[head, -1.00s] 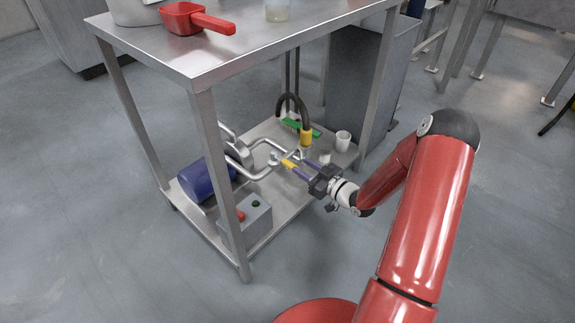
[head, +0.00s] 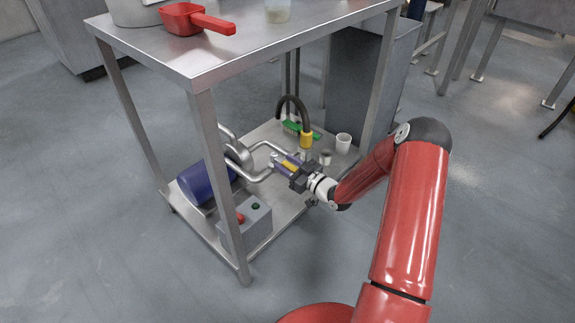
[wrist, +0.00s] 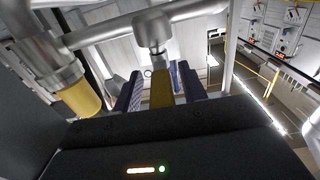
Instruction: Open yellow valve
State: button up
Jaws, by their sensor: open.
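The yellow valve handle (head: 291,165) is on the steel piping above the lower shelf of the steel table. In the wrist view the yellow handle (wrist: 162,92) hangs below a metal pipe joint and lies between my two blue fingers. My gripper (head: 283,162) is open around the handle; it also shows in the wrist view (wrist: 158,78). A gap shows beside the handle, though I cannot tell whether a finger touches it. The far end of the handle is partly hidden by the gripper body.
A yellow collar (head: 306,139) on a black hose stands just behind; it is at the left in the wrist view (wrist: 78,99). Table legs flank the opening.

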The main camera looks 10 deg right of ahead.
grip_shut()
dwell(0.3)
jog(key=shift+s+a+m+t+h+b, duration=0.15)
jog(key=shift+a+m+t+h+b, duration=0.3)
jog(key=shift+m+h, duration=0.5)
jog(key=shift+s+a+m+t+h+b, duration=0.25)
jog(key=shift+m+t+h+b, duration=0.35)
jog(key=shift+h, duration=0.65)
jog(key=shift+s+a+m+t+h+b, duration=0.1)
jog(key=shift+a+m+t+h+b, duration=0.35)
jog(key=shift+m+h, duration=0.5)
grip_release()
